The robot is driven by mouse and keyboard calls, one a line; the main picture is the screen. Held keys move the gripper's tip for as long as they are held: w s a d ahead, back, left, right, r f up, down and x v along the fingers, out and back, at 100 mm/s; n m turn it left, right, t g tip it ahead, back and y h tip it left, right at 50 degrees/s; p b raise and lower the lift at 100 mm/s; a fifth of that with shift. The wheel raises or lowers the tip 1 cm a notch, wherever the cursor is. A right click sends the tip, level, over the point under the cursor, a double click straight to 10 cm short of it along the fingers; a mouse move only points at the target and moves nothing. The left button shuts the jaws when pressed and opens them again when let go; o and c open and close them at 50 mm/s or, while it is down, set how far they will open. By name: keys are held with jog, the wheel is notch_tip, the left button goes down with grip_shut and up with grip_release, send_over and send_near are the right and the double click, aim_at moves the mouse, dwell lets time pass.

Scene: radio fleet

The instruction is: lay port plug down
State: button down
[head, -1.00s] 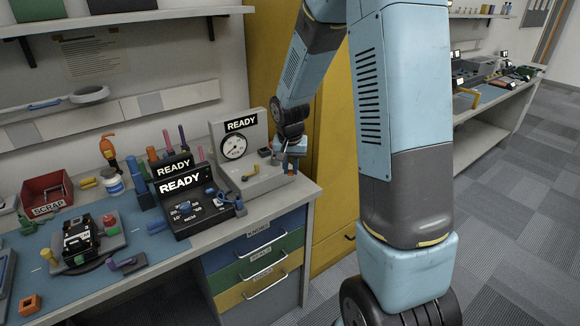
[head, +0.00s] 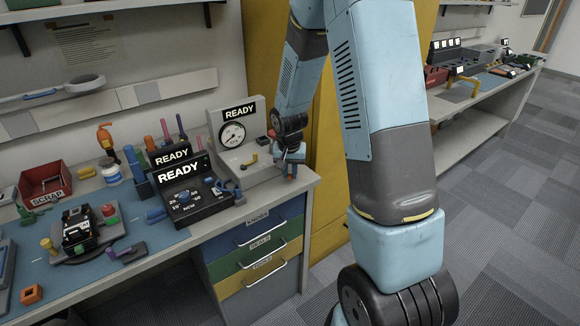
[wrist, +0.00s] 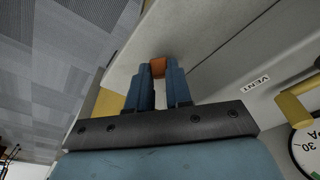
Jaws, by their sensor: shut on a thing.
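The port plug, a small orange block, shows between the fingertips in the wrist view (wrist: 158,67). In the head view only a bit of orange (head: 291,172) shows at the fingertips. My gripper (wrist: 157,75) has blue fingers shut on it. In the head view my gripper (head: 290,167) is at the right end of the workbench (head: 285,195), beside the grey gauge box (head: 245,178). The wrist view shows pale surface around the plug. I cannot tell whether the plug touches the bench.
The gauge box has a yellow lever (head: 251,160) and a dial marked READY. A black READY panel (head: 190,195) stands to its left. A red SCRAP bin (head: 45,185) and an orange part (head: 31,294) are farther left. Drawers (head: 262,250) are below; a yellow cabinet (head: 330,170) stands behind my arm.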

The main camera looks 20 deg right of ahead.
jog(key=shift+f, duration=0.25)
jog(key=c, duration=1)
grip_release()
jog(key=shift+o, duration=0.2)
jog(key=shift+r, duration=0.1)
notch_tip(320, 180, up, 13)
jog(key=s, duration=0.2)
jog(key=shift+a+r, duration=0.2)
jog(key=shift+a, duration=0.25)
jog(key=shift+s, duration=0.1)
